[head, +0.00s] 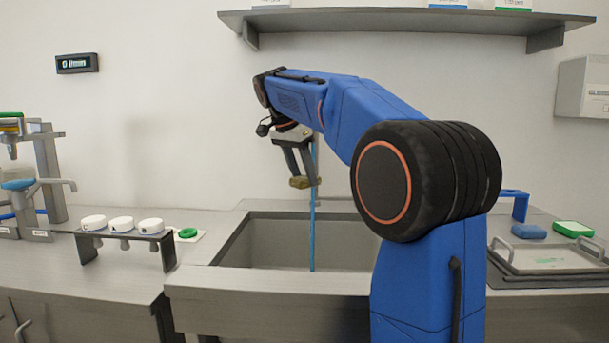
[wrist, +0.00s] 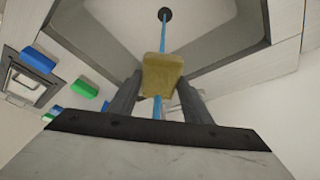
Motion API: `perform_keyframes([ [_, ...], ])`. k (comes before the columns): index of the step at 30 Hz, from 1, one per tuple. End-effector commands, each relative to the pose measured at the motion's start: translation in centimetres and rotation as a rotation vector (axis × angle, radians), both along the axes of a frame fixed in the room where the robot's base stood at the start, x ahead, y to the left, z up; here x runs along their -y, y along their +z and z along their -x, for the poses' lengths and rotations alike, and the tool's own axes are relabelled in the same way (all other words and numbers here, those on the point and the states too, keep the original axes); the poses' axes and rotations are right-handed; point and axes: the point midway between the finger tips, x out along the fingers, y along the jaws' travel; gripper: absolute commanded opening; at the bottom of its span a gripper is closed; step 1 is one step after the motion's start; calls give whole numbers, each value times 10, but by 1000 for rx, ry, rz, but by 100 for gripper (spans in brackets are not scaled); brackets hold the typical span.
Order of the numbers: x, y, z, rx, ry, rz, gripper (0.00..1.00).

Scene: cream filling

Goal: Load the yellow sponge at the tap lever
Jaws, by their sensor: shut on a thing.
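The yellow sponge (head: 300,182) is gripped between the two fingertips of my gripper (head: 303,177), above the sink. In the wrist view the sponge (wrist: 162,75) sits between the dark fingers of my gripper (wrist: 160,84). A thin blue stream (head: 312,225) falls beside the sponge in the head view down into the sink. In the wrist view this stream (wrist: 163,35) runs from the dark drain to behind the sponge and shows again below it. I cannot tell whether they touch. I cannot make out the tap lever; my arm covers the area above the stream.
The sink (head: 265,250) lies below my gripper. At left, a rack (head: 128,240) holds three white-topped pieces beside a green ring (head: 187,233). At right are a blue block (head: 528,231), a green block (head: 572,229) and a tray (head: 500,262). A shelf (head: 400,20) hangs above.

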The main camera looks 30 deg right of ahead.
Motion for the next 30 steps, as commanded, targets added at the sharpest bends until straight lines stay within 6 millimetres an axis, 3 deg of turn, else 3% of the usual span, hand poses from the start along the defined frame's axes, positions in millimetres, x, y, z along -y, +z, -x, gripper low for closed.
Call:
perform_keyframes([
  [17,0,0,-1,0,0,0,27],
  [30,-7,0,25,1,0,0,27],
])
